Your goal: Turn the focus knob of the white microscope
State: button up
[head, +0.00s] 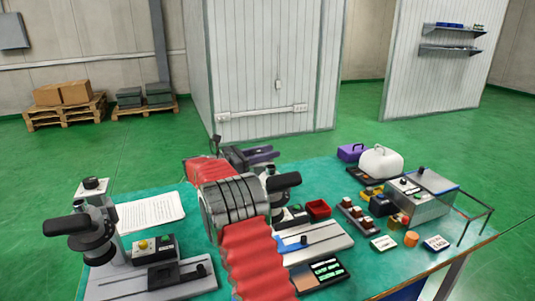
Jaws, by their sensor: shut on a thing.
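A microscope (286,182) with a black head stands near the middle of the table in the head view. My arm hides most of its column and its left side. I take it for the white microscope, though little of its pale body shows. My gripper (255,156) reaches in from the left beyond the red sleeve, close to the top of that microscope. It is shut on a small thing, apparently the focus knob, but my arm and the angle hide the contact. I cannot see which way the knob is turned.
A second microscope-like instrument (90,245) stands at the left front. A printed sheet (150,211) lies behind it. The right side is crowded.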

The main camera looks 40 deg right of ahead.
jog(key=shift+w+r+n+t, duration=0.1)
jog(key=shift+w+n+t, duration=0.15)
jog(key=shift+n+t, duration=0.4)
jog(key=o, duration=1)
jog(key=shift+o, duration=0.2)
jog(key=a, duration=1.3)
jog(key=shift+w+a, duration=0.35)
jog(key=shift+a, duration=0.05)
